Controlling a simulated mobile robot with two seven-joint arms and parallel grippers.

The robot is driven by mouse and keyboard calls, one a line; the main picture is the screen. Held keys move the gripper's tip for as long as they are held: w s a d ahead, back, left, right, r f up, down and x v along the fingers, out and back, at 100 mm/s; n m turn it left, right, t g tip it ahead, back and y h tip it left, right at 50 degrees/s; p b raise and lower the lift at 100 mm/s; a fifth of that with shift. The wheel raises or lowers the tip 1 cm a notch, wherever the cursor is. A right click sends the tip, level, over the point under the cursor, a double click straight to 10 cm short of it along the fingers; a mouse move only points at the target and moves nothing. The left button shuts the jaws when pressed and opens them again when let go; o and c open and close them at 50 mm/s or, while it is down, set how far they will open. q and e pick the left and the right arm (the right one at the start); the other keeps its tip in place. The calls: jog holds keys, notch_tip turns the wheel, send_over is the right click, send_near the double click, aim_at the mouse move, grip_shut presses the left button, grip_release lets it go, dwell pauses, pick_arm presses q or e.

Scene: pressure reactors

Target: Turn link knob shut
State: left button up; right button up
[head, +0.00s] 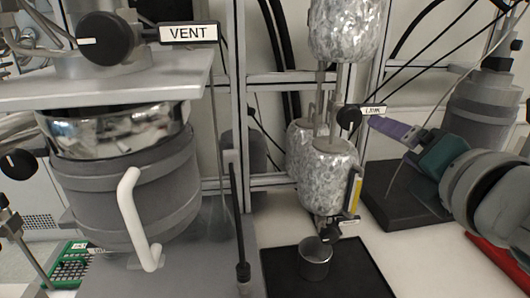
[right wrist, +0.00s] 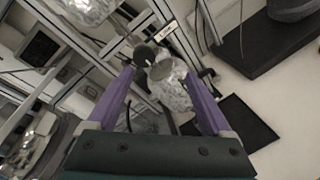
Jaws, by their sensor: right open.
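The link knob (head: 349,117) is a round black knob beside a small white label (head: 373,110) that appears to read LINK. It is mounted by the foil-wrapped vessels. My right gripper (head: 374,124), with purple fingers, is just to the right of the knob and apart from it. In the right wrist view the gripper (right wrist: 158,74) is open and empty. The knob (right wrist: 145,55) shows ahead, between the finger lines and nearer the left fingertip. The label (right wrist: 168,29) is above it. My left gripper is in neither view.
A foil-wrapped vessel (head: 330,170) hangs below the knob, above a metal cup (head: 314,258) on a black mat (head: 282,276). Grey frame bars (head: 377,55) stand close behind. A VENT knob (head: 105,38) and large grey reactor (head: 125,185) are at left.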

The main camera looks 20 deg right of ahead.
aim_at(352, 120)
pick_arm(q)
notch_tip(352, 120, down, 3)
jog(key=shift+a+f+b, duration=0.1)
jog(key=shift+b, duration=0.45)
pick_arm(e)
jog(key=w+n+t, duration=0.1)
jog(key=w+n, duration=0.1)
jog(key=w, duration=0.2)
jog(key=w+d+n+t+y, duration=0.1)
jog(key=w+n, duration=0.2)
jog(key=w, duration=0.1)
jog(key=w+f+n, duration=0.1)
jog(key=w+n, duration=0.1)
jog(key=w, duration=0.2)
jog(key=shift+w+d+n+t+y, duration=0.15)
jog(key=shift+d+n+t+y, duration=0.15)
jog(key=shift+n+t, duration=0.1)
jog(key=shift+c, duration=0.2)
grip_shut()
